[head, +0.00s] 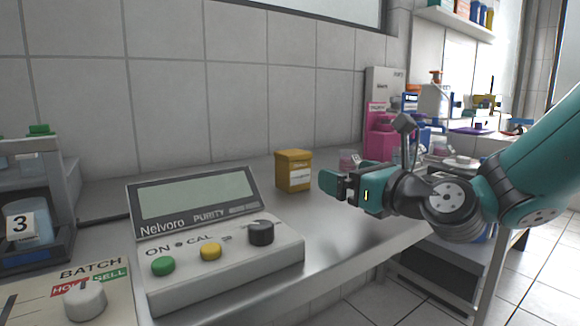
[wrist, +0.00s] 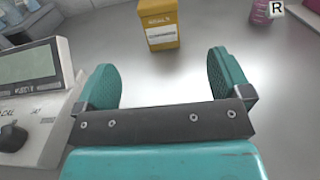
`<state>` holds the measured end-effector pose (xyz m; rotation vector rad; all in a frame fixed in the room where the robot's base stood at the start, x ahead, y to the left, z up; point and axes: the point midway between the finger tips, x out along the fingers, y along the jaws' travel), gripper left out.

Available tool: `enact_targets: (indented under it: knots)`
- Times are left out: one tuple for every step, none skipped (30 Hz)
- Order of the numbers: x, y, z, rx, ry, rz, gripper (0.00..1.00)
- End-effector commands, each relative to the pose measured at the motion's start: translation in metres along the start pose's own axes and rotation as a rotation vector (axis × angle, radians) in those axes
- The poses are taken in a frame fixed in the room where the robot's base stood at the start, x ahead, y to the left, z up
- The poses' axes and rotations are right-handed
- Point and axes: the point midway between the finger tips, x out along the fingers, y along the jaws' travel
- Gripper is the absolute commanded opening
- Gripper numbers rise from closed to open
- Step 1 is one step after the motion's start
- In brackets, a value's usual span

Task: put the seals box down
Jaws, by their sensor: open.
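The seals box is a small yellow box (head: 293,171) with a white label, standing upright on the metal bench near the tiled wall. In the wrist view the box (wrist: 160,22) stands beyond my fingertips, roughly between their lines and apart from both. My gripper (head: 337,184) is at the right of the box in the head view, with bare bench between them. In the wrist view its two teal fingers (wrist: 165,75) are spread wide with nothing between them.
A Nelvoro purity meter (head: 215,245) with knobs stands left of the box. A pink container (head: 380,135) and other lab items stand at the right. A small cup marked R (wrist: 262,12) stands right of the box. Bench between is clear.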

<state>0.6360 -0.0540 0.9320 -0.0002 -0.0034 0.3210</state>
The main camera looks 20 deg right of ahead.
Motion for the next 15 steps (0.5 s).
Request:
enact_targets:
  knots:
    - [0.004, 0.0, 0.005, 0.005, 0.005, 0.003, 0.96]
    - [0.006, 0.0, 0.005, 0.005, 0.006, 0.005, 0.96]
    - [0.009, 0.001, 0.006, 0.006, 0.006, 0.006, 0.96]
    - [0.011, 0.001, 0.007, 0.005, 0.006, 0.006, 0.96]
    - [0.013, 0.0, 0.007, 0.005, 0.006, 0.005, 0.96]
    - [0.016, 0.0, 0.007, 0.006, 0.006, 0.004, 0.96]
    - [0.018, 0.0, 0.006, 0.006, 0.007, 0.001, 0.96]
    - [0.019, 0.0, 0.006, 0.007, 0.008, 0.0, 0.96]
    - [0.021, -0.001, 0.006, 0.008, 0.01, -0.005, 0.96]
    - [0.024, -0.001, 0.005, 0.006, 0.009, -0.003, 0.96]
    - [0.026, 0.0, 0.005, 0.006, 0.008, -0.001, 0.96]
    - [0.029, 0.0, 0.006, 0.006, 0.007, 0.001, 0.96]
    - [0.032, 0.0, 0.006, 0.006, 0.006, 0.002, 0.96]
    - [0.034, 0.0, 0.006, 0.005, 0.006, 0.003, 0.96]
    - [0.037, 0.0, 0.006, 0.006, 0.005, 0.002, 0.96]
